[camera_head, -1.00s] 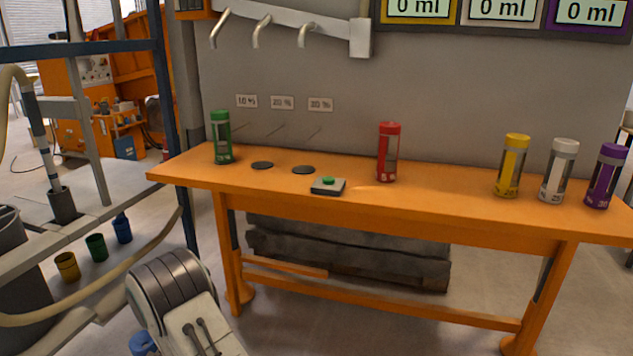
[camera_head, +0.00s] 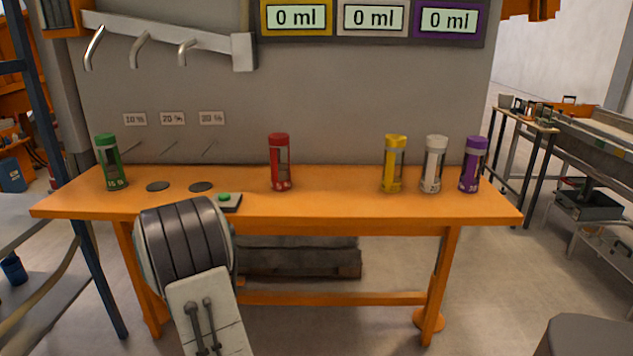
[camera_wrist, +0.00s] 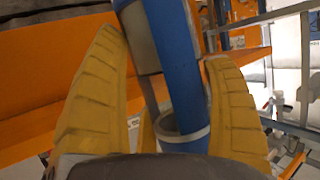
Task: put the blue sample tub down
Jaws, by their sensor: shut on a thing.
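The blue sample tub (camera_wrist: 176,55) is between the two yellow fingers of my gripper (camera_wrist: 163,48) in the wrist view. My gripper is shut on it. The tub is blue with a grey-white side and a pale ring at its near end, and it looks tilted in that picture. In the head view my arm hides the gripper and the tub. On the orange table (camera_head: 330,205) stand a green tub (camera_head: 111,162), a red tub (camera_head: 280,162), a yellow tub (camera_head: 394,164), a white tub (camera_head: 432,165) and a purple tub (camera_head: 473,165).
Two dark round discs (camera_head: 158,186) lie on the table right of the green tub. A small box with a green button (camera_head: 228,201) sits at the front edge. The tabletop between the red and yellow tubs is clear. A blue frame post (camera_head: 70,200) stands at the left.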

